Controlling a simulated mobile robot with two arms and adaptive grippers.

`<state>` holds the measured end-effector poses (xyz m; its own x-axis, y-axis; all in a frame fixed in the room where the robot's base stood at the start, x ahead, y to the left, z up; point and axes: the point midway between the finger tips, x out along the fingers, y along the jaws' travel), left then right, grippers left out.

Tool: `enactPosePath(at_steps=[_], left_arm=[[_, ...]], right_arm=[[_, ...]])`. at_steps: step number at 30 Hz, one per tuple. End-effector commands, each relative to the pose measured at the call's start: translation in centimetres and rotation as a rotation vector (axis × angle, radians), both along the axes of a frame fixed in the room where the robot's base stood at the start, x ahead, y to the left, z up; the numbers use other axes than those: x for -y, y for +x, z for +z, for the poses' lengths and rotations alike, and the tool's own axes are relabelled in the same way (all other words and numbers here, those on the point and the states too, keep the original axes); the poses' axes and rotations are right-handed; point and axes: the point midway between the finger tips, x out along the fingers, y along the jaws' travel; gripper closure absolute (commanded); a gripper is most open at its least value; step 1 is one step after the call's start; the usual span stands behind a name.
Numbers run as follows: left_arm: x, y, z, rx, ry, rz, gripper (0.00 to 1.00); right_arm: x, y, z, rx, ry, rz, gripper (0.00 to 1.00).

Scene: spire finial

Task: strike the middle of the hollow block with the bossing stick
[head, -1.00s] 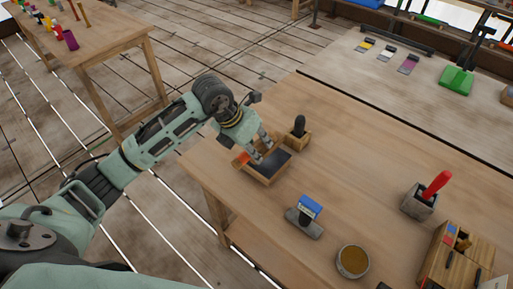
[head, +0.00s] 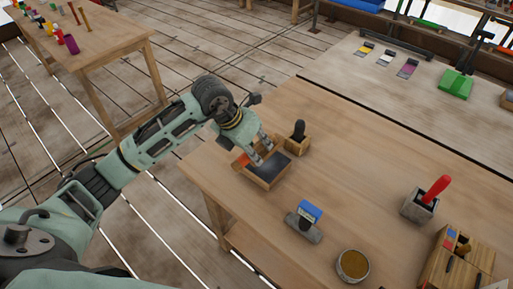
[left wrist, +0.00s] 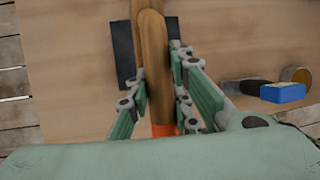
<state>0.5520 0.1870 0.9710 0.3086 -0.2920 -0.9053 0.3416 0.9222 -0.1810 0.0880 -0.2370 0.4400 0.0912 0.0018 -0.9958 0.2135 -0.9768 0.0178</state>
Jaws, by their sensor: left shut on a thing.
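My left gripper (head: 262,153) is over the near left corner of the bench. In the left wrist view its fingers (left wrist: 160,85) are closed around a brown wooden stick (left wrist: 152,45) with an orange end (left wrist: 164,130), which looks like the bossing stick. The orange end also shows in the head view (head: 241,161). In the wrist view the stick crosses in front of a dark patch (left wrist: 124,50). I cannot tell whether stick and block touch. My right gripper is not visible.
Close behind the block is a small wooden holder with a dark handle (head: 298,130). A blue-topped grey tool (head: 308,212), a round bowl (head: 352,264) and a grey pot with a red handle (head: 435,188) stand to the right. The bench middle is bare.

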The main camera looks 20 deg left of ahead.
Motion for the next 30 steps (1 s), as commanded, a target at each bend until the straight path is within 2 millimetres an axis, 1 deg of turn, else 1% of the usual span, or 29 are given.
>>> enactPosePath(at_steps=[5,8,15,17,30], left_arm=[[0.0,0.0,-0.3,0.002,-0.001,0.0,1.0],[0.0,0.0,-1.2,0.001,0.0,0.0,1.0],[-0.1,0.0,-4.5,0.002,0.0,0.002,1.0],[0.0,0.1,-3.9,0.003,0.0,0.002,1.0],[0.0,0.0,-3.9,0.0,0.0,0.0,1.0]], right_arm=[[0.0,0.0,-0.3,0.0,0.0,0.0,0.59],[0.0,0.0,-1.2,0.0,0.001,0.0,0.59],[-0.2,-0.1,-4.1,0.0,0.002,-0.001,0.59],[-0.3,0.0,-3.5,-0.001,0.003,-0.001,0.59],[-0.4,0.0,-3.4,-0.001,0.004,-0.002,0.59]])
